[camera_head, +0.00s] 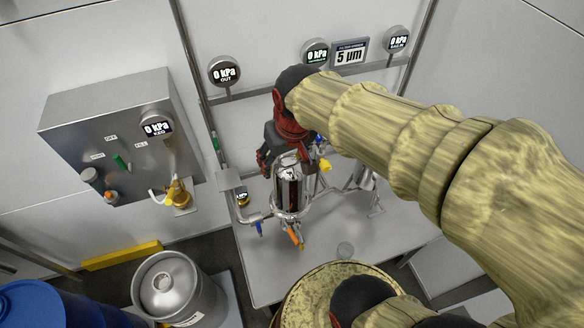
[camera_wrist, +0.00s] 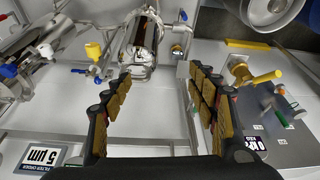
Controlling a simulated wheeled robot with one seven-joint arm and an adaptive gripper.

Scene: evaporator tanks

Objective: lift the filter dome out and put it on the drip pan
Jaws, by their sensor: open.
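The filter dome (camera_head: 290,190) is a shiny, mirror-like metal cylinder standing upright on the pipework of the steel table. In the wrist view the filter dome (camera_wrist: 141,42) lies beyond my fingertips, left of the middle between them, with its near end close to the left finger. Whether a finger touches the dome I cannot tell. I cannot clearly pick out a drip pan.
Pipes and valves with blue, yellow (camera_head: 325,165) and orange handles (camera_head: 295,237) surround the dome. A control box (camera_head: 115,130) is on the left wall. A steel keg (camera_head: 170,285) and blue drum (camera_head: 45,305) stand lower left.

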